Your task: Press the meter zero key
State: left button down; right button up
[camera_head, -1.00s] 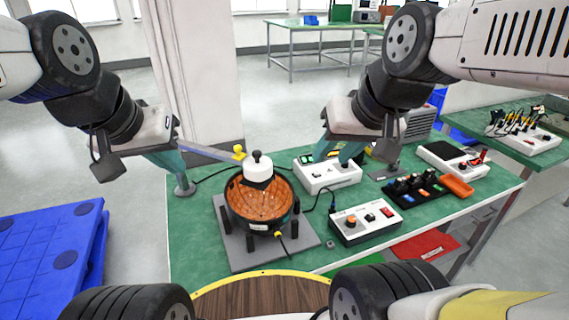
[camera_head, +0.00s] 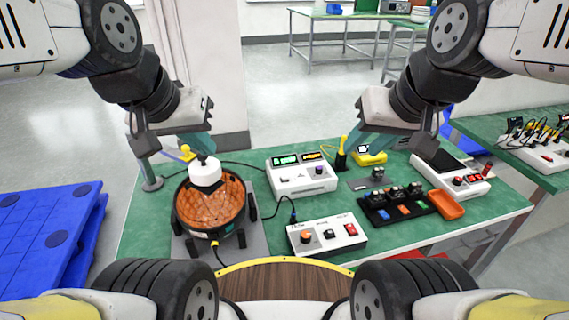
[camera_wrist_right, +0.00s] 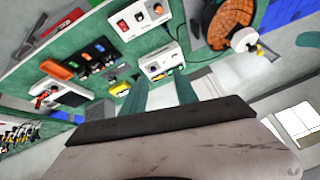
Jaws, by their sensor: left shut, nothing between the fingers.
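The meter appears to be the white box (camera_head: 303,181) with a green and an amber display, in the middle of the green table; it also shows in the right wrist view (camera_wrist_right: 161,63). Small buttons are on its front, but their labels are too small to read, so I cannot tell which is the zero key. My right gripper (camera_head: 357,143) is to the right of and behind the meter, above the table, its two teal fingers apart and empty in the right wrist view (camera_wrist_right: 160,80). My left gripper (camera_head: 205,143) is shut and empty, behind the orange-lined bowl.
The round bowl (camera_head: 183,205) with a white-capped top stands left of the meter. A white control box (camera_head: 325,240) is in front of it. A black tray (camera_head: 388,215), an orange bin (camera_head: 446,205) and a yellow device (camera_head: 370,157) lie to the right.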

grip_shut()
dwell(1.5)
